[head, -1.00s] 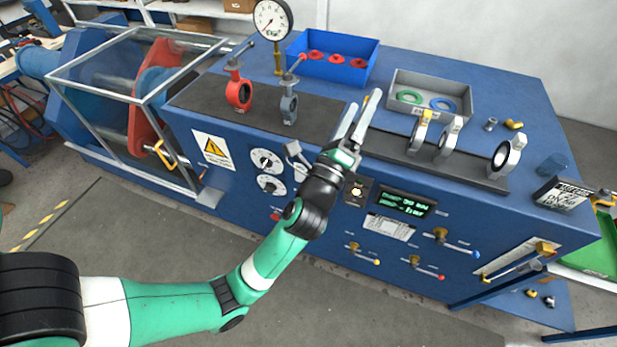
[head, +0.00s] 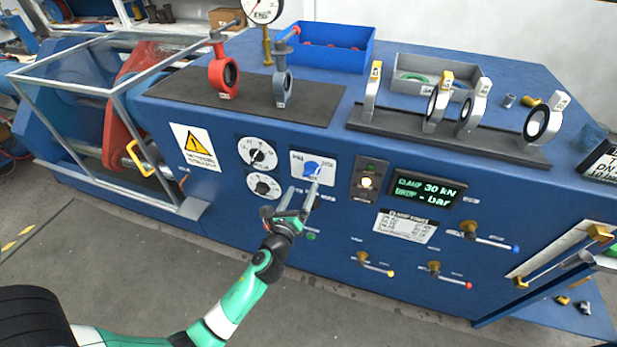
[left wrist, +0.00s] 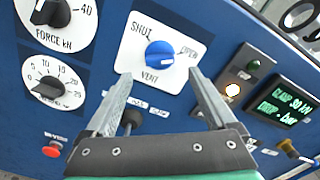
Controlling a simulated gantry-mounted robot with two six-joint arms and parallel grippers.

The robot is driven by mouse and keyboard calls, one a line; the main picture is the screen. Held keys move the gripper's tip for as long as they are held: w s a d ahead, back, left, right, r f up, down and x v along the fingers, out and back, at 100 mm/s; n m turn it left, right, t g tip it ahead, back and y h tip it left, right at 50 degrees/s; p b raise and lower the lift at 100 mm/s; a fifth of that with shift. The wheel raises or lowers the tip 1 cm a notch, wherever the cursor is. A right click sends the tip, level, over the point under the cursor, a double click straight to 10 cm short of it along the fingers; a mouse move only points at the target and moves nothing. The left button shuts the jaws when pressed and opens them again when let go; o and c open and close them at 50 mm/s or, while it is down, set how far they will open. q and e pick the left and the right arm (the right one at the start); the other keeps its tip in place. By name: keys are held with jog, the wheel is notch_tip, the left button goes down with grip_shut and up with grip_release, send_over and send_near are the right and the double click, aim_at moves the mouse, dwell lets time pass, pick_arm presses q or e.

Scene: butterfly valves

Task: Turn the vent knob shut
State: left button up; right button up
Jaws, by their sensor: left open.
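The vent knob (head: 312,167) is a round blue knob on a white plate (head: 298,156) on the blue bench's front panel. In the left wrist view the knob (left wrist: 159,54) sits between the words SHUT at upper left and OPEN at right, with VENT below; I cannot tell exactly where it points. My left gripper (head: 303,187) is open and empty, its fingers pointing up at the panel just below the knob. In the left wrist view the fingertips (left wrist: 159,76) straddle the lower part of the plate, apart from the knob. My right gripper is not in view.
Two white dials (head: 257,153) are left of the plate. A switch plate with a lit lamp (head: 367,182) and a green display (head: 425,190) are to the right. A red button (left wrist: 53,149) and small lever valves (head: 376,264) are lower down. Several valves stand on the bench top.

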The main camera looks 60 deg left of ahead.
aim_at(308, 175)
pick_arm(q)
jog(key=b+x, duration=0.1)
jog(key=x, duration=0.6)
jog(key=shift+w+a, duration=0.1)
jog(key=shift+a, duration=0.05)
jog(key=c, duration=1.4)
